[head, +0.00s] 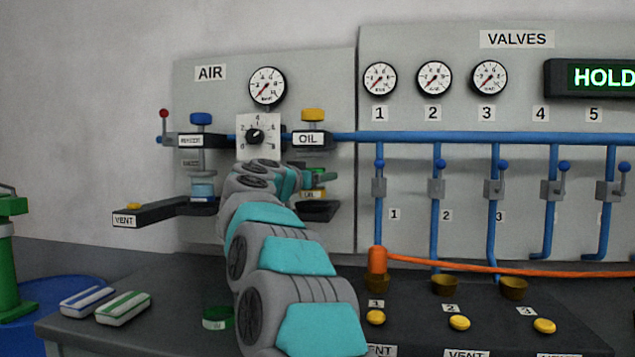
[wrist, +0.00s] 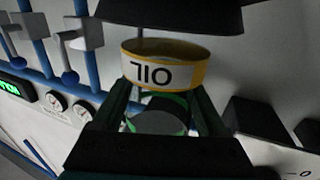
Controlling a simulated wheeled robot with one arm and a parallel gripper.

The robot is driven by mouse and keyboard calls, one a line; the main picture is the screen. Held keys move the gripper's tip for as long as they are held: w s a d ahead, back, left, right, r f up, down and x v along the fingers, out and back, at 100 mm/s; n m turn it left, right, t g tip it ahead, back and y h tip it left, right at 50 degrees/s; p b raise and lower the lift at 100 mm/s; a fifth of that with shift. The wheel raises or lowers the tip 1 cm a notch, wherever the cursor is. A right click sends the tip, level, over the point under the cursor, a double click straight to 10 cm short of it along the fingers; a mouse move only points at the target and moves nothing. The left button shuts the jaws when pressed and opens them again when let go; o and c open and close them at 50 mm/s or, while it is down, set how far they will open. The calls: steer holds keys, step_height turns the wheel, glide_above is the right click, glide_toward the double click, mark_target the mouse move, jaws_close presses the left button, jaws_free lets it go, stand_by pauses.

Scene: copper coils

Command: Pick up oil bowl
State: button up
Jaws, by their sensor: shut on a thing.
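The oil bowl shows in the wrist view as a round cup with a yellow rim and a white band reading OIL upside down (wrist: 190,72). My gripper (wrist: 163,98) is shut on it, with a dark finger at each side. In the head view my gripper (head: 318,178) is at the oil station, and the OIL-labelled bowl (head: 311,195) is partly hidden behind my arm. A dark shelf (head: 320,212) lies just below the bowl. In the wrist view a narrow gap shows between them, but I cannot tell their exact clearance.
The OIL filter unit with a yellow knob (head: 312,115) is above my gripper. A dial plate (head: 258,125) and blue pipe (head: 430,137) are close by. The left shelf labelled VENT (head: 150,213) juts out.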

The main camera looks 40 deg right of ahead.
steer(key=shift+r, duration=0.65)
steer(key=shift+s+a+f, duration=0.15)
steer(key=shift+s+a, duration=0.05)
steer(key=s+a+r, duration=0.1)
steer(key=s+a, duration=1)
steer(key=shift+r, duration=0.2)
